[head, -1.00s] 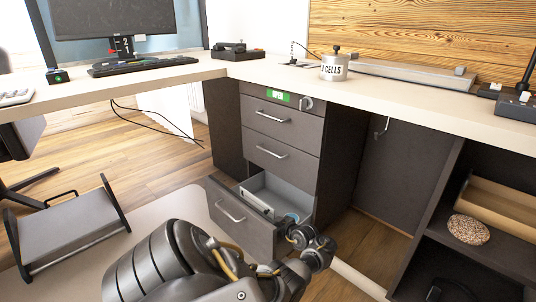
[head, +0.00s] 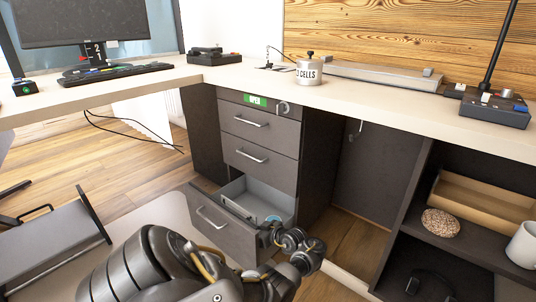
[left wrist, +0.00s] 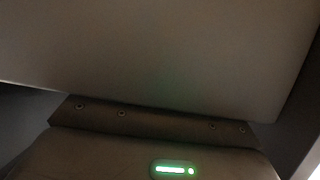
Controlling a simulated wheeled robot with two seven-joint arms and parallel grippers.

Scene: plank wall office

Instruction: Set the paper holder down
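I cannot tell for certain which thing is the paper holder. A thin pale strip (head: 235,207) lies along the front of the open bottom drawer (head: 226,229), and a small blue round thing (head: 273,218) is behind it. My arm (head: 150,270) comes in from the bottom left and its dark wrist joints are beside the drawer's right front corner. Its fingertips do not show. In the left wrist view a large plain dim surface (left wrist: 160,55) fills the top, close to the camera. My gripper body with a green light is below it, with no fingers visible.
The pale desk top (head: 385,106) carries a labelled tin (head: 310,71), a keyboard (head: 115,74) and a lamp base (head: 494,106). An open shelf at right holds a wooden tray (head: 485,205), a round speckled thing (head: 440,222) and a white mug (head: 523,245). A grey footrest-like stand (head: 45,245) is at lower left.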

